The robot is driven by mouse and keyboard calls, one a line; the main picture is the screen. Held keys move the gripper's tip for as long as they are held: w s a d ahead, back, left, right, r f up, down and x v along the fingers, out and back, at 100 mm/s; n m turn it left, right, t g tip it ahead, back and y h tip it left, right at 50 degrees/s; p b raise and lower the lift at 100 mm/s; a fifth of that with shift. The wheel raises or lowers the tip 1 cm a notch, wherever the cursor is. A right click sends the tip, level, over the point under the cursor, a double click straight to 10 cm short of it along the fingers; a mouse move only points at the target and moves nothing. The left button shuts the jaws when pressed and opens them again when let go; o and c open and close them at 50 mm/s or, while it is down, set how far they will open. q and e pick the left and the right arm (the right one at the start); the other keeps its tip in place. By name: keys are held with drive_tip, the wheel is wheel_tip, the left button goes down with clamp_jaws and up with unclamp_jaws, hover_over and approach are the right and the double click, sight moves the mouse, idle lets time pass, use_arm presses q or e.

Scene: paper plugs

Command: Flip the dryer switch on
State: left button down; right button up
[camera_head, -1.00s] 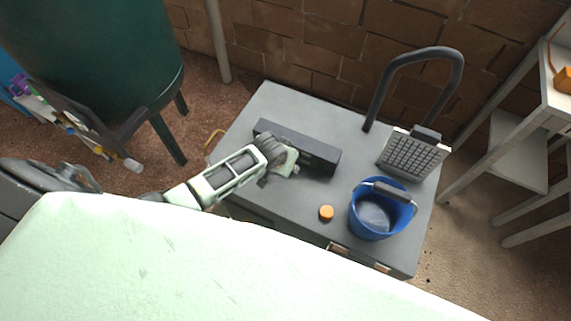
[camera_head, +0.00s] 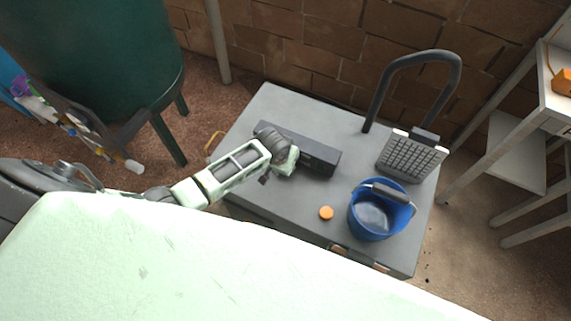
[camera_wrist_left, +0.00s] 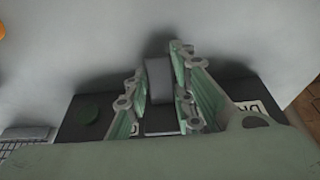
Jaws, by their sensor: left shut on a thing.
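The long dark switch box (camera_head: 318,155) lies on the grey table. It also shows in the left wrist view (camera_wrist_left: 70,128), with a green round button (camera_wrist_left: 88,113) and a white label starting "DR" (camera_wrist_left: 257,107), partly hidden. A grey switch lever (camera_wrist_left: 159,80) stands up from the box. My left gripper (camera_head: 287,162) is over the front of the box. In the left wrist view its fingers (camera_wrist_left: 160,88) stand on both sides of the lever, shut on it. The lever is hidden in the head view. My right gripper is out of view.
A green tank (camera_head: 100,60) stands at left, a white shelf (camera_head: 520,150) at right.

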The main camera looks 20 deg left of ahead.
use_arm(q)
drive_tip(key=g, duration=0.1)
drive_tip(key=r+g+p, duration=0.1)
drive_tip(key=shift+w+r+g, duration=0.2)
drive_tip(key=shift+g, duration=0.2)
drive_tip(key=shift+r+g+b, duration=0.1)
drive_tip(key=shift+g+b, duration=0.25)
drive_tip(key=shift+g, duration=0.35)
drive_tip(key=shift+r+g, duration=0.2)
drive_tip(key=shift+g, duration=0.1)
drive_tip(key=c, duration=1.5)
unclamp_jaws()
drive_tip(key=r, duration=0.4)
drive_tip(key=w+r, duration=0.1)
drive_tip(key=r, duration=0.7)
drive_tip(key=shift+w, duration=0.15)
